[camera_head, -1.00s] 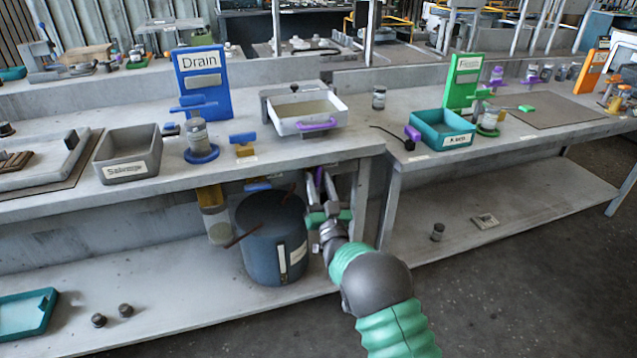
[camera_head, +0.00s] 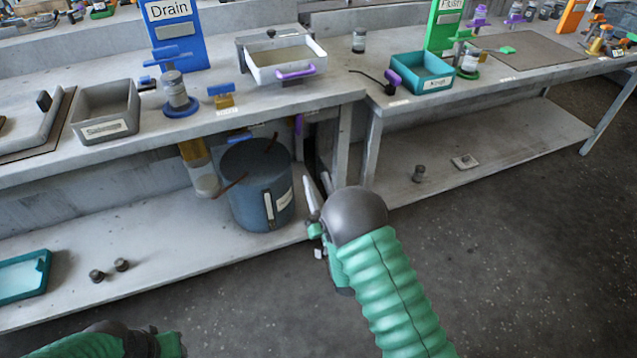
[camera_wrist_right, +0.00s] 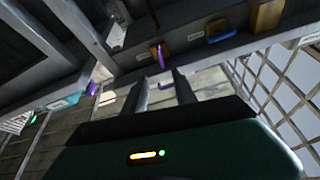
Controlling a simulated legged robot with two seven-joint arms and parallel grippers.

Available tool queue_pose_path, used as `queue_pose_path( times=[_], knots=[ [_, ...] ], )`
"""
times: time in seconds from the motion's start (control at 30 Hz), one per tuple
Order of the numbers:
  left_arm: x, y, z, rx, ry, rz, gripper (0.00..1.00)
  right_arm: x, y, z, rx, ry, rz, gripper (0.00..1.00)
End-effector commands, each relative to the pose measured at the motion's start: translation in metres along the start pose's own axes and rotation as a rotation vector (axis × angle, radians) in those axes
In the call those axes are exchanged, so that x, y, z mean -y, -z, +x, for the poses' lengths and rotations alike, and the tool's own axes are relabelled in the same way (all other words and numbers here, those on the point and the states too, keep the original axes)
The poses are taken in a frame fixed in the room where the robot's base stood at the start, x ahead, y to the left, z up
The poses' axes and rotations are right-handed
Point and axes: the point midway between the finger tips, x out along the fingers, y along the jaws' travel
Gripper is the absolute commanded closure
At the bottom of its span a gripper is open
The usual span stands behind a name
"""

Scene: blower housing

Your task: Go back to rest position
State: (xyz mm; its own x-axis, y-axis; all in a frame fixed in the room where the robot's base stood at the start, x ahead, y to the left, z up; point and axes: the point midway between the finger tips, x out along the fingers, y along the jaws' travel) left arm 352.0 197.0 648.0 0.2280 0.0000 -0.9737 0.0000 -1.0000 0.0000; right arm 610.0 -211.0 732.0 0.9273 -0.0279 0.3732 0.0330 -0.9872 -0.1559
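My right gripper (camera_head: 318,190) is in front of the lower shelf, right of the blue-grey bucket, with its arm coming in from the bottom right. In the right wrist view its two fingers (camera_wrist_right: 159,90) stand apart with nothing held between them. A purple part (camera_wrist_right: 161,56) under the bench shows beyond the fingertips, apart from them. It also shows under the bench edge in the head view (camera_head: 298,124). Part of my left arm shows at the bottom left of the head view; its fingers cannot be made out.
The bucket (camera_head: 258,190) stands on the lower shelf (camera_head: 180,255) beneath the left bench. A bench leg (camera_head: 341,140) is just behind my right gripper. A white tray with a purple handle (camera_head: 287,62) and a teal bin (camera_head: 421,72) are on top. The floor (camera_head: 520,270) at right is clear.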

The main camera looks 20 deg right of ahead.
Motion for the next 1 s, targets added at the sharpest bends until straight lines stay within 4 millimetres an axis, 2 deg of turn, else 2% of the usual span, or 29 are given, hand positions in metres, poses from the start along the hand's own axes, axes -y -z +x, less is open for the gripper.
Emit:
queue_pose_path(
  times=[0.13,0.57,0.67,0.77,0.87,0.97,1.0],
  knots=[
    [0.000,0.000,-0.001,0.000,0.000,0.000,0.64,0.000,0.000,-0.007,-0.001,0.000,0.000,0.66],
    [0.000,0.000,-0.001,0.000,0.000,0.000,0.64,-0.001,-0.001,-0.004,0.017,-0.008,0.000,0.66],
    [0.000,0.000,-0.001,0.000,0.000,0.000,0.64,-0.006,-0.007,0.004,0.123,-0.049,-0.002,0.66],
    [0.000,0.000,-0.001,0.000,0.000,0.000,0.64,-0.013,-0.020,0.006,0.342,-0.112,-0.007,0.66],
    [0.000,0.000,-0.001,0.000,0.000,0.000,0.64,-0.015,-0.035,-0.017,0.619,-0.157,-0.017,0.66],
    [0.000,0.000,-0.001,0.000,0.000,0.000,0.64,-0.010,-0.041,-0.059,0.890,-0.172,-0.035,0.66],
    [0.000,0.000,-0.001,0.000,0.000,0.000,0.64,-0.008,-0.040,-0.079,0.990,-0.173,-0.042,0.66]
  ],
)
